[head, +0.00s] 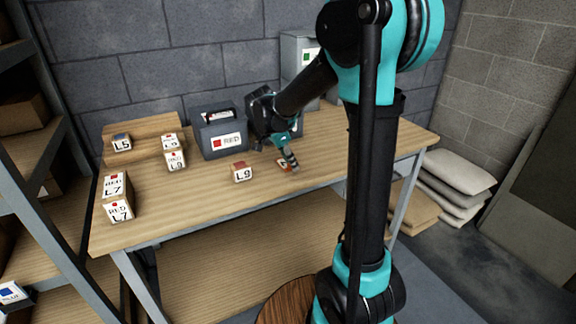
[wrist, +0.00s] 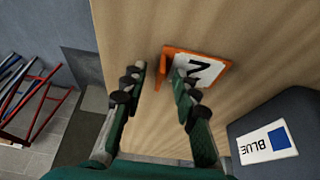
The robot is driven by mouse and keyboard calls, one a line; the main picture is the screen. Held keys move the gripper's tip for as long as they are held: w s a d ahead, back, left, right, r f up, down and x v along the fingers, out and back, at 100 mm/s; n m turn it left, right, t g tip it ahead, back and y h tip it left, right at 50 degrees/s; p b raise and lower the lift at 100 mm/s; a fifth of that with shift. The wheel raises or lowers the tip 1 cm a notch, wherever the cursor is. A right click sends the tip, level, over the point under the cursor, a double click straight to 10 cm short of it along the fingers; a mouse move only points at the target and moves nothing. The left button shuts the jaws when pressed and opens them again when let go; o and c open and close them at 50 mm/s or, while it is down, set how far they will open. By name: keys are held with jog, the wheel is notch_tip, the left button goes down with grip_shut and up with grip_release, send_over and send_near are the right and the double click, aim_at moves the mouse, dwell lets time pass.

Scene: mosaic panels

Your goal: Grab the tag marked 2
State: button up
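The tag marked 2 (wrist: 212,64) is a white plate with a black 2 and an orange frame. It sits on the wooden table (head: 330,150); in the head view it is a small orange and white patch (head: 283,167) beside my fingers. My gripper (wrist: 160,70) is open above the table. Its right finger overlaps the tag's face in the wrist view and hides part of it. The tag's orange left edge shows between the fingers. The left finger is clear of the tag. I cannot tell whether the right finger touches it.
A dark grey case labelled RED (head: 210,143) stands left of my gripper. Several labelled boxes stand on the table's left. A dark box labelled BLUE (wrist: 240,125) is close on the right in the wrist view. The table's front right is clear.

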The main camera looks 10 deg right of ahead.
grip_shut()
dwell(0.4)
